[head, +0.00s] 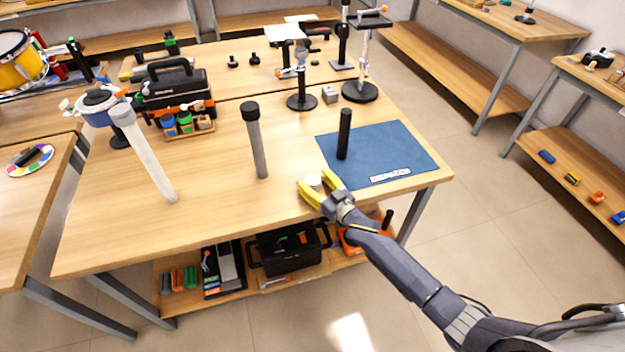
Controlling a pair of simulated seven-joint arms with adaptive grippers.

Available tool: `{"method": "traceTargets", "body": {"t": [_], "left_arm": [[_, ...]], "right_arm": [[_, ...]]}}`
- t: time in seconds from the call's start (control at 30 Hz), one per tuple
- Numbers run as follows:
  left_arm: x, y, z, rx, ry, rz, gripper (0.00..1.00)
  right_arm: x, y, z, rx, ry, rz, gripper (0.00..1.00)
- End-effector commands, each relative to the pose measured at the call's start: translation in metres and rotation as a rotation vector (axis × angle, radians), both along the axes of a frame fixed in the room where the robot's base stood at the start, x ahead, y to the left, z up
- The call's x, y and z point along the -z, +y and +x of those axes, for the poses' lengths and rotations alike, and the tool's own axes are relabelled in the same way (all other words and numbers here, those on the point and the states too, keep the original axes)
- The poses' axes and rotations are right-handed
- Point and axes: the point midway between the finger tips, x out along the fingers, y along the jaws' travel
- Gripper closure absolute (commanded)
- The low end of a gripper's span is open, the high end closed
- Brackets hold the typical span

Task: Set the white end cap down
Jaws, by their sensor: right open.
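The white end cap (314,179) is small and round and sits between the two yellow fingers of my right gripper (315,184). The fingers are apart, one on each side of the cap, over the front part of the wooden table (225,205). Whether they touch the cap is too small to tell, and its underside is hidden. My left gripper is not in view.
A white tube (150,160) and a grey tube (258,150) with a dark top stand to the left. A black cylinder (344,133) stands on a blue mat (397,150) behind the gripper. Bare wood lies between the tubes.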

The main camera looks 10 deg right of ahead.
Motion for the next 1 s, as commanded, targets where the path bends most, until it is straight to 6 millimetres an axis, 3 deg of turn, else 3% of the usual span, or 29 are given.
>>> {"method": "traceTargets", "body": {"t": [0.5,0.8,1.0], "left_arm": [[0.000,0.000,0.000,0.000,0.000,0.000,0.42],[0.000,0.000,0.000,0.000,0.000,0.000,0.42],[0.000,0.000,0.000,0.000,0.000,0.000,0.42]], "right_arm": [[-0.004,-0.039,-0.077,0.000,0.001,0.000,0.37],[-0.005,-0.049,-0.096,0.000,0.000,0.001,0.37],[-0.006,-0.044,-0.103,0.019,-0.005,-0.001,0.37]]}}
